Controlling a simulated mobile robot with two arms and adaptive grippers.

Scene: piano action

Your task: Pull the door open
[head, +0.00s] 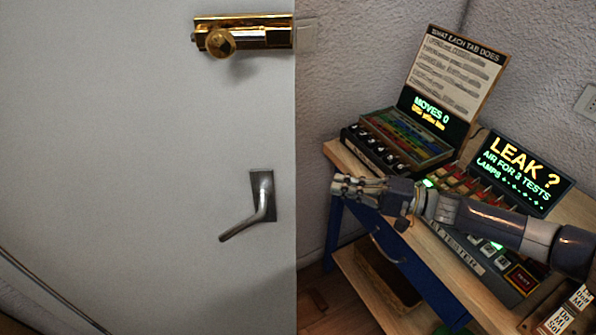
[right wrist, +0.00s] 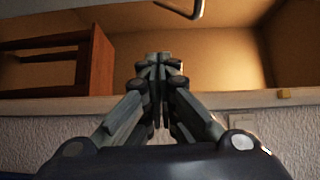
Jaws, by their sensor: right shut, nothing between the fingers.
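The white door (head: 120,150) fills the left half of the head view. It looks flat along its right edge, and I cannot tell whether it is fully closed. A silver lever handle (head: 250,213) sits on a dark plate near that edge and slants down to the left. A gold lock with a round knob (head: 240,36) is above it. My right gripper (head: 340,188) is shut and empty, apart from the lever and to its right, in front of the desk. Its closed fingers also show in the right wrist view (right wrist: 157,62). My left gripper is out of view.
A wooden desk (head: 345,155) with blue legs stands right of the door. It bears a tab box (head: 405,140), a sign board (head: 455,70), a lit "LEAK ?" display (head: 515,170) and a key panel. Textured wall (head: 350,60) is behind. Floor shows between door and desk.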

